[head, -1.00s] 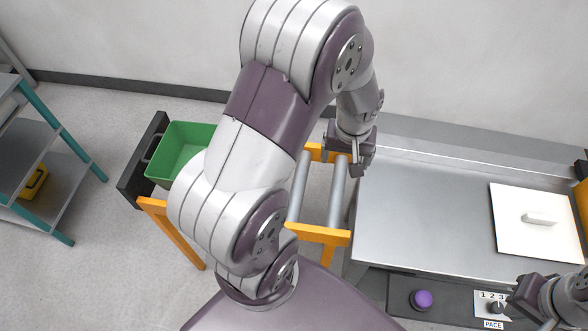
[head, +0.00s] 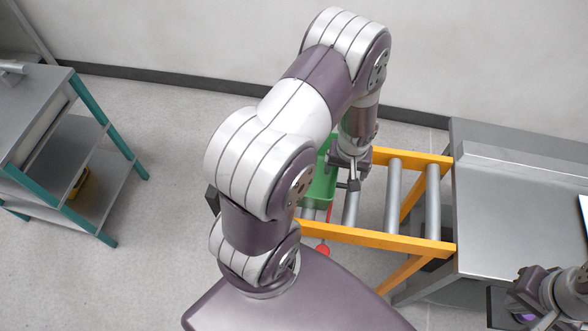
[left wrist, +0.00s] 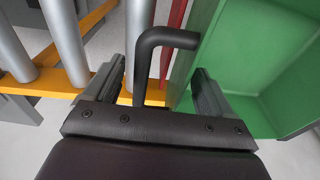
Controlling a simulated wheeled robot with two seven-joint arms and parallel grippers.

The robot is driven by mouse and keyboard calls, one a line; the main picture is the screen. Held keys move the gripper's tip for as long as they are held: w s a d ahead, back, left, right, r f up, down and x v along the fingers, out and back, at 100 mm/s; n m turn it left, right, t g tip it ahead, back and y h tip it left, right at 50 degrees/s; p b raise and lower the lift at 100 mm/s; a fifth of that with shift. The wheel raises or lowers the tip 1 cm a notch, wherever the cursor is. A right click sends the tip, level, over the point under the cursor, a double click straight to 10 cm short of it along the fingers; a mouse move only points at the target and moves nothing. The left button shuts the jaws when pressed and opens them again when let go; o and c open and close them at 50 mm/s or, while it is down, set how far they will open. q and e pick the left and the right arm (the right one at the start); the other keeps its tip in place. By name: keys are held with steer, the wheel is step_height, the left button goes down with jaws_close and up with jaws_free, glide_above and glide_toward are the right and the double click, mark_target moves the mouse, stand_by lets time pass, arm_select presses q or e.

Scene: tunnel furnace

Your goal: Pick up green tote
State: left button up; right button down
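The green tote (head: 322,188) is on the orange-framed roller conveyor, mostly hidden behind my left arm in the head view. My left gripper (head: 350,182) is at its right side. In the left wrist view the tote's green wall (left wrist: 245,50) fills the right. A black bent handle (left wrist: 147,65) meets the tote and lies between the two spread fingers of my left gripper (left wrist: 160,88). The fingers look apart from the handle. My right gripper (head: 525,305) is at the lower right, over the steel bench's front; its fingers are unclear.
Bare rollers (head: 393,195) lie between the tote and the steel bench (head: 520,215). An orange rail (head: 375,238) runs along the near side. A red knob (head: 322,250) sits below it. A teal-legged shelf (head: 105,130) stands left, with clear floor between.

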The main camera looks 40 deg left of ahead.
arm_select(q)
jaws_close()
